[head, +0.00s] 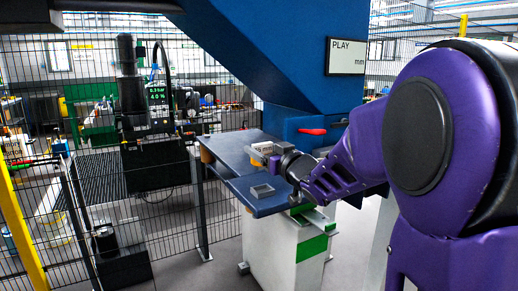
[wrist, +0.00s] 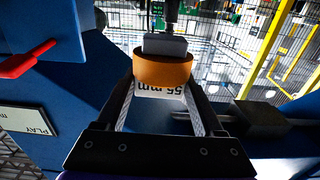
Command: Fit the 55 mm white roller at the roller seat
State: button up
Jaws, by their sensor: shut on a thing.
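My gripper (head: 282,165) is over the blue table, at the end of my purple arm. In the wrist view its two fingers (wrist: 163,98) close around a white piece marked "55 mm" (wrist: 160,89), which I take to be the white roller. An orange round part (wrist: 163,69) sits directly beyond the white face, with a grey block (wrist: 165,44) behind it. I cannot tell whether the orange part belongs to the held piece. In the head view the marked white face (head: 264,147) shows at the gripper. I cannot make out the roller seat for certain.
The blue table (head: 232,160) carries a small grey open tray (head: 262,190) near its front edge. A red lever (head: 312,131) sticks out of the blue machine frame (head: 290,60). A sign reading "PLAY mm" (head: 346,56) hangs above. Wire fencing (head: 50,120) stands at left.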

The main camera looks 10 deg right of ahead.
aim_at(263, 168)
jog(key=shift+s, duration=0.2)
jog(key=shift+f, duration=0.2)
jog(key=shift+f+b, duration=2.05)
jog(key=shift+f, duration=0.25)
jog(key=shift+f+b, duration=0.55)
jog(key=shift+f, duration=0.6)
jog(key=o, duration=1.6)
jog(key=shift+c, duration=0.2)
jog(key=shift+s, duration=0.15)
